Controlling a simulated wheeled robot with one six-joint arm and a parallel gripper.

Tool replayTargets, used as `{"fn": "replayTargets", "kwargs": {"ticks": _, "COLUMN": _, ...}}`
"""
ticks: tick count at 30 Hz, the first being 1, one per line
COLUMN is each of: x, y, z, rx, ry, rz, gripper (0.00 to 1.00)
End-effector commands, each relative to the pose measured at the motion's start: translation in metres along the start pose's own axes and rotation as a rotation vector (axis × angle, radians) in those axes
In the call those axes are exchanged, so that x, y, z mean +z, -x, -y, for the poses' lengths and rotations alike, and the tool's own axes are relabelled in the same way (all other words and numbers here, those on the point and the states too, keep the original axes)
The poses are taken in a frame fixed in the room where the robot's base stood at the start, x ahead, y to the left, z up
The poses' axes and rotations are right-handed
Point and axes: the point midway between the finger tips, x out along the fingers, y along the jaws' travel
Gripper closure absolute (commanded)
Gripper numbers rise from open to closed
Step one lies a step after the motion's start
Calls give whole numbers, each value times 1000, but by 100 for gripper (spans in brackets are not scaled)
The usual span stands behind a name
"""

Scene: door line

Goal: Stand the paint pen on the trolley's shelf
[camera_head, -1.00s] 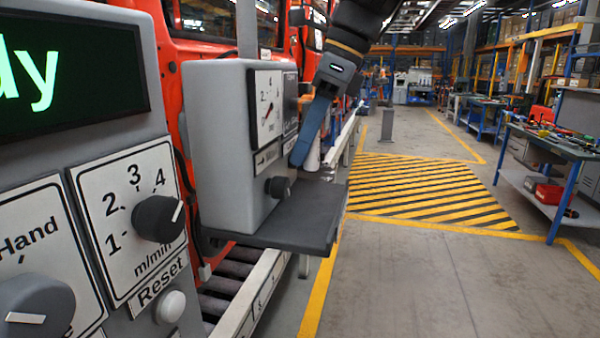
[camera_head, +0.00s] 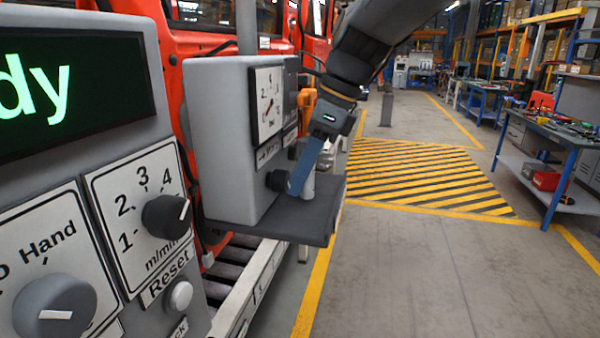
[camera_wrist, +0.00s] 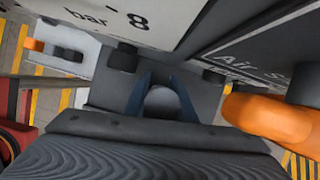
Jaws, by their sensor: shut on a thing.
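The paint pen (camera_head: 308,185) is a light grey cylinder, upright in the head view, partly covered by a blue finger. My gripper (camera_head: 299,182) is shut on it and points down. In the wrist view the pen's round grey top (camera_wrist: 162,98) sits between the two blue fingers. The trolley's shelf (camera_head: 285,222) is a dark flat plate at the foot of the grey gauge box (camera_head: 225,140). The pen is over the shelf's right part, and its lower end appears at the surface; I cannot tell for sure if it touches.
A black knob (camera_head: 276,180) on the gauge box is close left of my fingers; it also shows in the wrist view (camera_wrist: 123,57). An orange part (camera_wrist: 270,118) is close on the right there. A control panel (camera_head: 110,200) fills the left. Striped floor (camera_head: 420,175) lies open at right.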

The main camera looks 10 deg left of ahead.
Motion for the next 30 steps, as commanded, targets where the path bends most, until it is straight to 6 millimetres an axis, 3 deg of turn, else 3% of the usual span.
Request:
{"fn": "replayTargets", "kwargs": {"ticks": 1, "x": -1, "y": -1, "z": 0, "rx": 1, "ry": -1, "rz": 0, "gripper": 98}}
{"fn": "replayTargets", "kwargs": {"ticks": 2, "x": -1, "y": -2, "z": 0, "rx": 0, "ry": -1, "rz": 0, "gripper": 75}}
{"fn": "replayTargets", "kwargs": {"ticks": 5, "x": -1, "y": -2, "z": 0, "rx": 0, "ry": 0, "rz": 0, "gripper": 58}}
{"fn": "replayTargets", "kwargs": {"ticks": 17, "x": 0, "y": 4, "z": 0, "rx": -1, "ry": 0, "rz": 0, "gripper": 58}}
{"fn": "replayTargets", "kwargs": {"ticks": 22, "x": 0, "y": 29, "z": 1, "rx": -3, "ry": 0, "rz": 1, "gripper": 58}}
{"fn": "replayTargets", "kwargs": {"ticks": 30, "x": 0, "y": 85, "z": 2, "rx": -4, "ry": 0, "rz": 2, "gripper": 58}}
